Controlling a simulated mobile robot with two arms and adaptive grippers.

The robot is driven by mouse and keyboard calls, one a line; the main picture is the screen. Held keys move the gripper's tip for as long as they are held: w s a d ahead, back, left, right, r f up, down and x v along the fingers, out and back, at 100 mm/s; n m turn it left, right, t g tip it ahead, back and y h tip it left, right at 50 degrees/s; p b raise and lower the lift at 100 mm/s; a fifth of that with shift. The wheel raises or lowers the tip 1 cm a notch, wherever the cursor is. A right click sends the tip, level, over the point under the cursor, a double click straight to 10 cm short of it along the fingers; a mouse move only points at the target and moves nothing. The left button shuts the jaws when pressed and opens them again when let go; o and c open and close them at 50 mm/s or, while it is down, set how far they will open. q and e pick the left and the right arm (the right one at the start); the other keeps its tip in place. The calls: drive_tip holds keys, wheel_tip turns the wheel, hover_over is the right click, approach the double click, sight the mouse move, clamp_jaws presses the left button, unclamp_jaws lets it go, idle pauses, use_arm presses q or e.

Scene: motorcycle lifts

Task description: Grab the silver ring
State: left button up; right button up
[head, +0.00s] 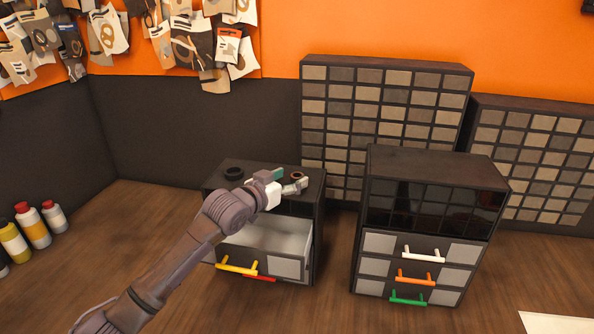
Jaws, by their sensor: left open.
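My left gripper (292,179) is open above the top of the small dark cabinet (311,186), near its right side. A small reddish-brown ring (297,175) shows right by the fingertips; I cannot tell whether they touch it. A black ring (233,173) lies on the cabinet top, left of the gripper. No ring that is clearly silver can be made out; the gripper hides part of the cabinet top. My right gripper is not in view.
The cabinet's drawer (262,237) with a yellow handle is pulled out, below my left arm. A second cabinet (430,175) with colored handles stands to the right. Grid-front organizers (385,68) stand behind. Bottles (55,217) stand at far left. The worktop between is clear.

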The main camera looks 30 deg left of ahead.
use_arm(q)
drive_tip(key=shift+x, duration=0.95)
drive_tip(key=shift+s+f, duration=0.1)
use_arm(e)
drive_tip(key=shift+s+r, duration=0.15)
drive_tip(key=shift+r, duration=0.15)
use_arm(q)
drive_tip(key=shift+c, duration=0.3)
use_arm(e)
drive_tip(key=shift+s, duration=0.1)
use_arm(q)
drive_tip(key=shift+s, duration=0.1)
drive_tip(key=shift+c, duration=1.4)
drive_tip(key=c, duration=0.9)
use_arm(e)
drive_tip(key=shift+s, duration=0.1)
